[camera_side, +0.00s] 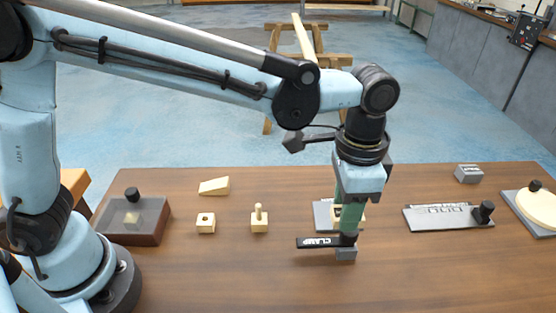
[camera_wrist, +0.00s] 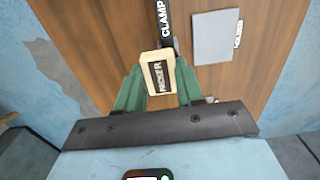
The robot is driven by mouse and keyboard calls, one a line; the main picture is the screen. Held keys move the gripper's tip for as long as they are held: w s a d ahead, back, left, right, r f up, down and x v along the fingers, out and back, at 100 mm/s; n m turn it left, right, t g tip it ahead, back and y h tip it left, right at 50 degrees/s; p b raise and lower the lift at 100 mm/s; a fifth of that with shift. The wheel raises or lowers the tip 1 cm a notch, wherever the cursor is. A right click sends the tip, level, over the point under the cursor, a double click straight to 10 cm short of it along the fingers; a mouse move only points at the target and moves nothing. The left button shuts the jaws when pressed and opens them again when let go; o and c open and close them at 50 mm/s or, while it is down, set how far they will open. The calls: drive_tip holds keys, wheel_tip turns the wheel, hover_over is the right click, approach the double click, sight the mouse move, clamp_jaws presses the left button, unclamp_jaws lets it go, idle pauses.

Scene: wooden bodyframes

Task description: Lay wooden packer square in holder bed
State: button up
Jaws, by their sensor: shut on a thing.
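The wooden packer is a cream block marked PACKER (camera_wrist: 158,78), held between the green fingers of my gripper (camera_wrist: 160,92) in the wrist view. In the side view my gripper (camera_side: 350,222) points down, and only a little of the cream packer (camera_side: 362,214) shows beside the fingers. A black bar marked CLAMP (camera_side: 320,242) lies right by the fingertips, with a small grey block (camera_side: 346,254) below its right end. The bar also shows in the wrist view (camera_wrist: 164,18), just beyond the packer.
A grey plate (camera_side: 324,217) lies just behind my gripper. A grey labelled plate with a black knob (camera_side: 447,217) and a grey box (camera_side: 469,174) stand right. Cream wedge (camera_side: 214,186), holed block (camera_side: 206,223), pegged block (camera_side: 259,219) and a dark box (camera_side: 148,237) stand left. The front table is clear.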

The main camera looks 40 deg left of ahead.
drive_tip(key=w+a+f, duration=0.4)
drive_tip(key=w, duration=0.1)
drive_tip(key=w+a+f, duration=0.1)
drive_tip(key=w+f, duration=0.1)
drive_tip(key=w, duration=0.1)
drive_tip(key=shift+w+a, duration=0.15)
drive_tip(key=shift+a, duration=0.25)
drive_tip(key=shift+f, duration=2.05)
drive_tip(key=shift+f, duration=0.1)
drive_tip(key=o, duration=1)
wheel_tip(320, 180, up, 12)
drive_tip(key=s+a+r+n+t, duration=0.35)
drive_tip(key=s+a, duration=0.25)
drive_tip(key=a, duration=0.5)
drive_tip(key=s+a+f+n+t, duration=0.3)
drive_tip(key=s+a+n, duration=0.2)
drive_tip(key=s+a, duration=0.3)
drive_tip(key=shift+s+a+t, duration=0.3)
drive_tip(key=shift+t, duration=0.05)
